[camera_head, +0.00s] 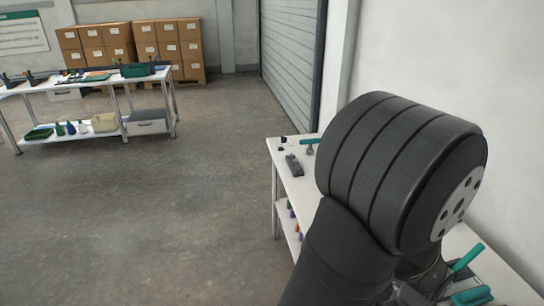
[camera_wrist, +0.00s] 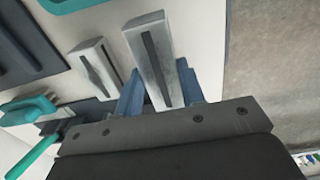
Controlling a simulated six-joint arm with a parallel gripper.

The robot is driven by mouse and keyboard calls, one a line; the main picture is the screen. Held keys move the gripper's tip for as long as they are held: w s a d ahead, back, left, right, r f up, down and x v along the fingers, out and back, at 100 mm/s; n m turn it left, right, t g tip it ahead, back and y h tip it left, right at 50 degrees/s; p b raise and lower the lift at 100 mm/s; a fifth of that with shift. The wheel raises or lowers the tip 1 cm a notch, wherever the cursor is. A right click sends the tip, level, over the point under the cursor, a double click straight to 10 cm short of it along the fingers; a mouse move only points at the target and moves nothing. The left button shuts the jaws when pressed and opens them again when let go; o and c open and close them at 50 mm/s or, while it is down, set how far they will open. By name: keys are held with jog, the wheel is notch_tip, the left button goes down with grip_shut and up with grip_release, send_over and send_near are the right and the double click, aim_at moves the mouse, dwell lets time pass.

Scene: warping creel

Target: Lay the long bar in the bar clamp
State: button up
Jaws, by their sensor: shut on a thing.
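My gripper (camera_wrist: 161,88) shows in the wrist view with its two blue fingers on either side of a light grey bar with a dark slot. I take this to be the long bar (camera_wrist: 143,32); the fingers are shut on it. A second, shorter-looking slotted grey bar (camera_wrist: 84,55) lies to its left, apart from it.
The white bench (camera_head: 283,184) runs along the right wall, with a dark grey fixture (camera_head: 294,165) on its far end. A teal handle (camera_head: 467,257) shows beside my arm. Another bench (camera_head: 100,83) and stacked cartons (camera_head: 130,45) stand far off; the floor between is clear.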

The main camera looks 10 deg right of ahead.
jog(key=shift+r, duration=2.1)
jog(key=s+d+r, duration=0.1)
jog(key=s+d, duration=0.3)
jog(key=d, duration=0.8)
jog(key=s+d+r, duration=0.1)
jog(key=s+d, duration=0.4)
jog(key=d, duration=0.7)
jog(key=shift+w+a+f, duration=0.15)
jog(key=shift+f, duration=1)
jog(key=shift+w+a+f, duration=0.1)
jog(key=shift+f, duration=1.05)
jog(key=shift+f, duration=0.4)
jog(key=shift+f, duration=0.6)
